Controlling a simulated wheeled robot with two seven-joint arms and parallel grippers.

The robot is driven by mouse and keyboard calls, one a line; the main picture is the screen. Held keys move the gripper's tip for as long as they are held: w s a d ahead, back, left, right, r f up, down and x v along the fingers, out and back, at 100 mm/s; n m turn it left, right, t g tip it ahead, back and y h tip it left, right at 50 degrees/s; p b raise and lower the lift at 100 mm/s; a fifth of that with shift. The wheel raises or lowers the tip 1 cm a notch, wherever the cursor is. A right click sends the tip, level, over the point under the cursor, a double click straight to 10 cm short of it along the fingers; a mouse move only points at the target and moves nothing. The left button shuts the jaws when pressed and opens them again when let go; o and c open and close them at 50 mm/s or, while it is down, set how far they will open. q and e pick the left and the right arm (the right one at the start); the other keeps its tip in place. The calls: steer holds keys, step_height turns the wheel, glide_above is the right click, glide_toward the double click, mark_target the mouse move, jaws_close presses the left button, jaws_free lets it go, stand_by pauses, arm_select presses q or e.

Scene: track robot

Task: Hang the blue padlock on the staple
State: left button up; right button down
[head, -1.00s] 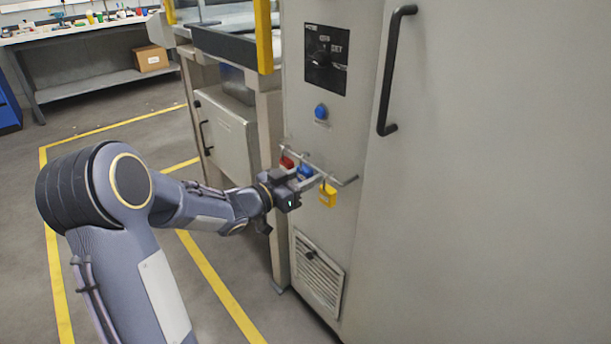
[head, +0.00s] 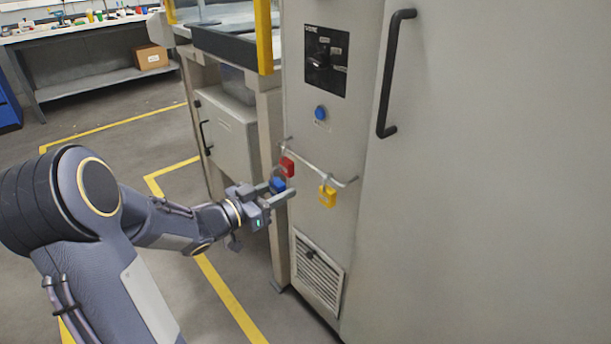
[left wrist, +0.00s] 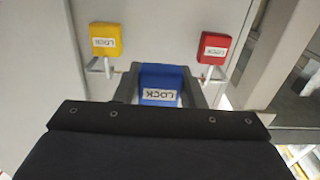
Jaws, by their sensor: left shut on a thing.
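The blue padlock (head: 277,184) is between the fingers of my left gripper (head: 275,192), which is shut on it. A red padlock (head: 287,166) and a yellow padlock (head: 327,196) hang at the rail (head: 310,165). I cannot pick out a separate staple with certainty. My right gripper is not in view.
The grey cabinet has a rotary switch (head: 326,60), a blue button (head: 320,112), a vent (head: 318,273) and a long black handle (head: 391,75). A machine frame with a yellow post (head: 263,35) stands left of it. The floor between my arm and the cabinet is clear.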

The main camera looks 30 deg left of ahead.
mark_target(273, 192)
arm_select(q)
steer(key=shift+v, duration=2.45)
